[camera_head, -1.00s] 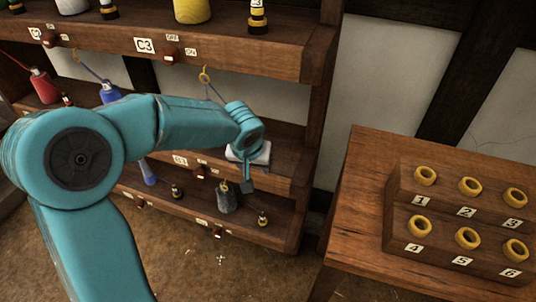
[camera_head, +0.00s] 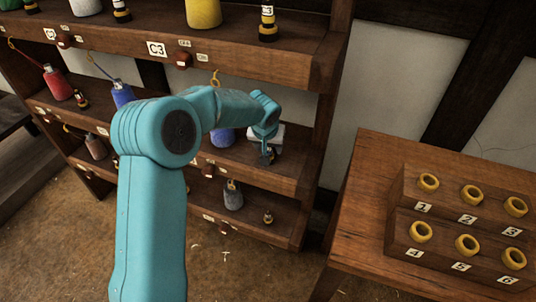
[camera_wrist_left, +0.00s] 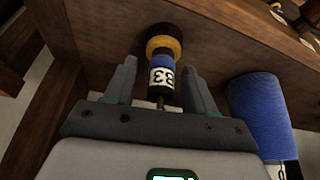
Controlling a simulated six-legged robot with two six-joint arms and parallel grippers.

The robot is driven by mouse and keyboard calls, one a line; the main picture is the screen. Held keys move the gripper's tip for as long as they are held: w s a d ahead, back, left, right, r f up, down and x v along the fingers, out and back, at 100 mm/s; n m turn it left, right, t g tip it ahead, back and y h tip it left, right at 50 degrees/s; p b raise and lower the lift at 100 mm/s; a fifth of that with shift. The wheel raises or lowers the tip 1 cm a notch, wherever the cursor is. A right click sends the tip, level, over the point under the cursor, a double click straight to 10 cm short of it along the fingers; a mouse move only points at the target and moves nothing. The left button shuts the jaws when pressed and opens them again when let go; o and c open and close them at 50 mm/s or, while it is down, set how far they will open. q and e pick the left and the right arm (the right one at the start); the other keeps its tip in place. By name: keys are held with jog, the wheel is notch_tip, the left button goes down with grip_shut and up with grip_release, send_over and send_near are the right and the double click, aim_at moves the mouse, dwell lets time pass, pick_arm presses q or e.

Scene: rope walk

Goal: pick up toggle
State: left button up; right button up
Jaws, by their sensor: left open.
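The toggle (camera_wrist_left: 164,76), a small peg with a black end, yellow band, blue band and upside-down white label that seems to read B3, stands at the shelf in the left wrist view. My left gripper (camera_wrist_left: 160,82) is open, with one finger on each side of the toggle; I cannot tell if either touches it. In the head view my left gripper (camera_head: 267,157) is at the right end of the middle shelf, and the toggle is hard to make out behind it. My right gripper is not in view.
A blue spool (camera_wrist_left: 258,112) stands close beside the right finger in the wrist view. The wooden rack (camera_head: 290,178) has shelf boards above and below my gripper. A side table (camera_head: 368,205) at right bears a numbered block (camera_head: 440,240) with yellow rings.

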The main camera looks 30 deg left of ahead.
pick_arm(q)
jog(key=c, duration=0.9)
jog(key=shift+c, duration=0.2)
jog(key=shift+r, duration=0.15)
